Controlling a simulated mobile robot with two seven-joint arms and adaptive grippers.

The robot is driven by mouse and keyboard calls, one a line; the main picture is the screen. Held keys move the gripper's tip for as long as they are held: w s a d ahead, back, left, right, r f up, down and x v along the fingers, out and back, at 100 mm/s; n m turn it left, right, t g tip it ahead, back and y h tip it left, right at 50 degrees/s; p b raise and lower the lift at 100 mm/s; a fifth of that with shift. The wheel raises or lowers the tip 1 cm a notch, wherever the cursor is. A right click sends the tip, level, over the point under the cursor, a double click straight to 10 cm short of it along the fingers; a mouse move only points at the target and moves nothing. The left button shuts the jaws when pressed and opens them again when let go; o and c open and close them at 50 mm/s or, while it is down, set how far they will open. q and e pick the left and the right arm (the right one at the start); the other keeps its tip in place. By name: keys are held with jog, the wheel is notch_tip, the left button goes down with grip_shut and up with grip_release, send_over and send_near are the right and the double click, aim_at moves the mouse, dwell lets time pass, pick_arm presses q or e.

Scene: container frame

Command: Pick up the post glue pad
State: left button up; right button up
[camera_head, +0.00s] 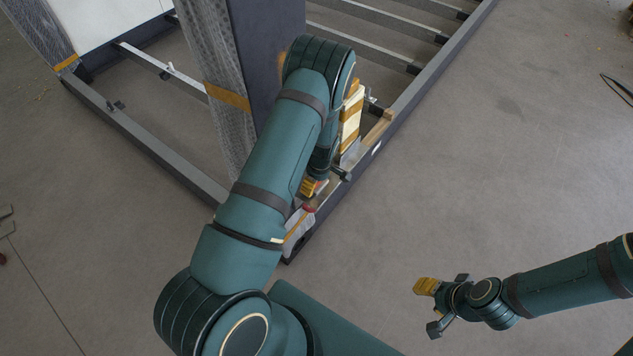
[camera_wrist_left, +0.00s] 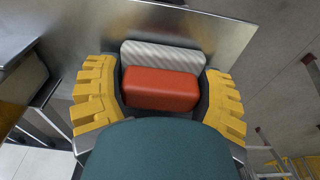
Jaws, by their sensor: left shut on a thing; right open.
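In the left wrist view my left gripper (camera_wrist_left: 161,100) has its two yellow ribbed fingers on either side of an orange-red block with a striped grey face behind it, which I take to be the post glue pad (camera_wrist_left: 160,88). The gripper is shut on it; a green part of my arm covers the lower middle. In the head view my left arm reaches to the frame's near corner and hides most of its gripper; a little yellow and red shows beside the arm. My right gripper (camera_head: 432,307) is open and empty above the floor at lower right.
A grey metal container frame (camera_head: 420,82) runs along the floor, with crossbars at the back. A wrapped post (camera_head: 236,122) with orange tape stands left of my left arm. A pale piece with yellow bands (camera_head: 351,122) stands right of it. The floor at right is mostly clear.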

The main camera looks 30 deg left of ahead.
pick_arm(q)
jog(key=shift+d+r, duration=0.15)
jog(key=shift+r, duration=0.5)
jog(key=r, duration=0.2)
jog(key=r+p, duration=0.1)
jog(key=r, duration=0.1)
jog(key=d+r+p, duration=0.1)
jog(key=r, duration=0.1)
jog(key=d, duration=0.6)
jog(key=s+d, duration=0.1)
jog(key=d, duration=0.5)
jog(key=d+p, duration=0.1)
jog(key=d, duration=0.5)
jog(key=shift+s+d+f, duration=0.15)
jog(key=shift+s+d, duration=0.15)
